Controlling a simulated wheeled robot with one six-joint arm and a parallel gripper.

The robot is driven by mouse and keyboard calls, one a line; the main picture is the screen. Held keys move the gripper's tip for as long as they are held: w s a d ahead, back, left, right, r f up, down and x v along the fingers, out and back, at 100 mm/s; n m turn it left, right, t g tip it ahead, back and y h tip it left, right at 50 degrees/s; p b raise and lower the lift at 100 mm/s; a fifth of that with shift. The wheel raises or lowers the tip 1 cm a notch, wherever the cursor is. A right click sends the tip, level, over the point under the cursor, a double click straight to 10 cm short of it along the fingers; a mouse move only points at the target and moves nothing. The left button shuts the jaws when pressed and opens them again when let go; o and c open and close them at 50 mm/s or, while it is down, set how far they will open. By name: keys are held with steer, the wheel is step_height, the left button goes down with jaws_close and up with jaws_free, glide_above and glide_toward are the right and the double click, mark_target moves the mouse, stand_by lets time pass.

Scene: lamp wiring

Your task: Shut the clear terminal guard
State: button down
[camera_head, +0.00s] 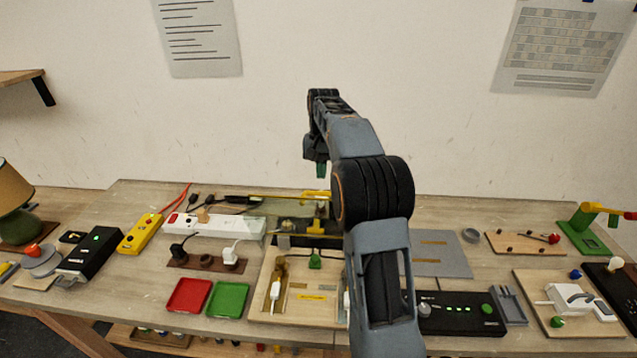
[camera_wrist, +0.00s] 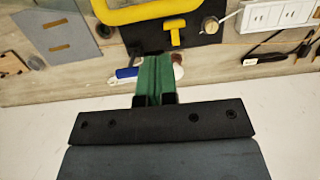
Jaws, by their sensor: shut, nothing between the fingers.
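My gripper (camera_head: 321,170) points down above the back of the bench in the head view. Its green fingers also show in the wrist view (camera_wrist: 154,82), pressed together with nothing between them. A yellow-edged frame (camera_wrist: 150,10) at the top of the wrist view looks like part of the guard, and its clear pane is hard to make out. In the head view a yellow bar (camera_head: 275,197) runs left of the gripper. A black plate with a yellow T-shaped piece (camera_wrist: 175,27) lies beside the frame. I cannot tell the guard's angle; my arm hides part of this area.
A wooden wiring board (camera_head: 262,300) lies in front. Red (camera_head: 188,296) and green (camera_head: 228,299) trays sit to its left, with a white power strip (camera_head: 215,225) behind. A black box (camera_head: 460,314) stands right of my arm. The wall is close behind the bench.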

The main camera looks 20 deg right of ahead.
steer(key=shift+s+a+f, duration=0.35)
steer(key=shift+s, duration=0.25)
steer(key=shift+s+a+f, duration=0.35)
steer(key=shift+s, duration=0.2)
